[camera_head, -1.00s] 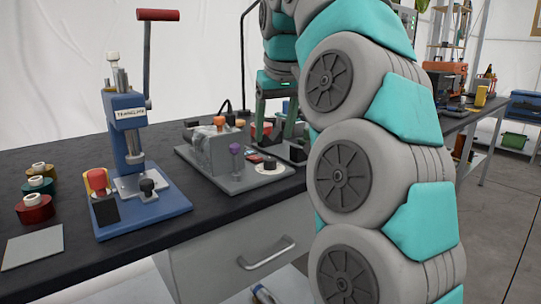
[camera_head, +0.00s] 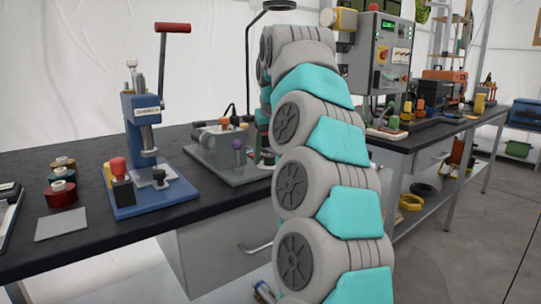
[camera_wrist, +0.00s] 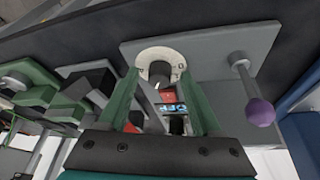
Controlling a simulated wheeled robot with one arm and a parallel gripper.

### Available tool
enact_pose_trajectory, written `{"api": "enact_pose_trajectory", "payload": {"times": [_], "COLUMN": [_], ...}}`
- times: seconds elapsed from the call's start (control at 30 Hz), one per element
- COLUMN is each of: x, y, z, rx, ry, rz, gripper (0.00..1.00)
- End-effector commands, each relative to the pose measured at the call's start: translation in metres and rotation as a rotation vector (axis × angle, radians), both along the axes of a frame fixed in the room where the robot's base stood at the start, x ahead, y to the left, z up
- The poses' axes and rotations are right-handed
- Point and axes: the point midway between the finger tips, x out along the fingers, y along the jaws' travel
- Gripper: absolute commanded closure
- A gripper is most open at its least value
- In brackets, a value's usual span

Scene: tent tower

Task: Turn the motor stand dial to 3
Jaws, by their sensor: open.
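The motor stand (camera_head: 222,152) is a grey unit on a flat grey base on the black bench, with a purple-knobbed lever (camera_head: 238,145). In the wrist view its grey plate (camera_wrist: 212,52) carries a round white dial plate (camera_wrist: 176,60) with marks around the rim; I cannot read the dial's setting. My gripper (camera_wrist: 160,76) has two green fingers, open, with their tips on either side of the white dial plate. I cannot tell whether they touch it. The purple knob (camera_wrist: 260,111) is right of the fingers. In the head view my arm hides the dial and most of my gripper.
A blue press (camera_head: 142,150) with a red-handled lever stands left of the motor stand. Several coloured spools (camera_head: 62,180) and a grey plate (camera_head: 62,224) lie farther left. A grey control box (camera_head: 386,58) is behind my arm at right. Floor at right is mostly clear.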

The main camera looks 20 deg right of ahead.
Motion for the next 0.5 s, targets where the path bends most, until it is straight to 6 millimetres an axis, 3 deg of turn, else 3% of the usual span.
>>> {"api": "enact_pose_trajectory", "payload": {"times": [0.1,0.5], "x": [-0.0003,-0.0003], "y": [0.0001,0.0002], "z": [0.0006,0.0008], "rx": [0.000,0.000], "ry": [-0.001,-0.001], "rz": [0.000,0.000], "gripper": [0.35,0.80]}}
